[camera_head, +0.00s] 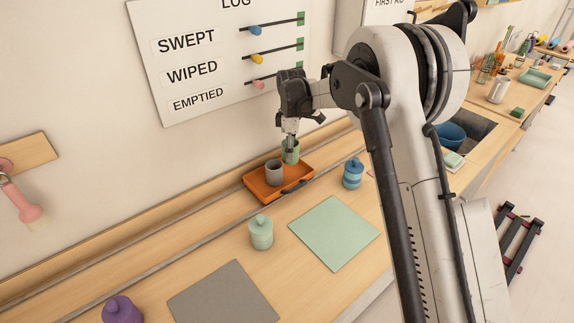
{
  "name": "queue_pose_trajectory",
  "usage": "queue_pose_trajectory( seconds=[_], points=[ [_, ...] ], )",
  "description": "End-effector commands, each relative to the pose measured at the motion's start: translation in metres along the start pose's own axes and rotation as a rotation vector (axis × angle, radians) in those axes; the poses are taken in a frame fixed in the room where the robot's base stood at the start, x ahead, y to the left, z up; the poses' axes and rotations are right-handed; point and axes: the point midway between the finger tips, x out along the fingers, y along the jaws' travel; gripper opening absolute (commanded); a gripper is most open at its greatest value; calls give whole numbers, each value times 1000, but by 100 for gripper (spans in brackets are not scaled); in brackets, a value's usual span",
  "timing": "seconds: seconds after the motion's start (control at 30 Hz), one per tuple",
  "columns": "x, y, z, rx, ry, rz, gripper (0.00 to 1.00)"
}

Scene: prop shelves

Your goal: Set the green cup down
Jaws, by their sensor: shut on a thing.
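The green cup (291,157) is at the end of my gripper (290,148), whose jaws are shut on it. The cup is over or in the back right part of an orange tray (265,192), beside a grey cup (274,173) that stands in the tray. I cannot tell whether the green cup touches the tray floor. My gripper points down, and its fingers partly cover the cup's upper part.
A blue jar (353,174) stands right of the tray. A pale green jar (261,233) stands in front, beside a green mat (333,232). A grey mat (223,295) and a purple jar (122,310) lie nearer. A sink with a blue bowl (451,136) is at right.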

Motion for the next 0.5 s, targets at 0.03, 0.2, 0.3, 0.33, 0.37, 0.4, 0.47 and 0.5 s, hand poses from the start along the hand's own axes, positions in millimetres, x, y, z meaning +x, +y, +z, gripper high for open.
queue_pose_trajectory(
  seconds=[0.03, 0.2, 0.3, 0.33, 0.37, 0.4, 0.47, 0.5],
  points=[
    [6, 0, 0, 0, 0, 0, 16],
    [18, 0, 0, 0, 0, 0, 16],
    [26, 0, 0, 0, 0, 0, 16],
    [30, 0, 0, 0, 0, 0, 16],
    [34, 0, 0, 0, 0, 0, 16],
    [40, 0, 0, 0, 0, 0, 16],
    [48, 0, 0, 0, 0, 0, 16],
    [51, 0, 0, 0, 0, 0, 16]
  ],
)
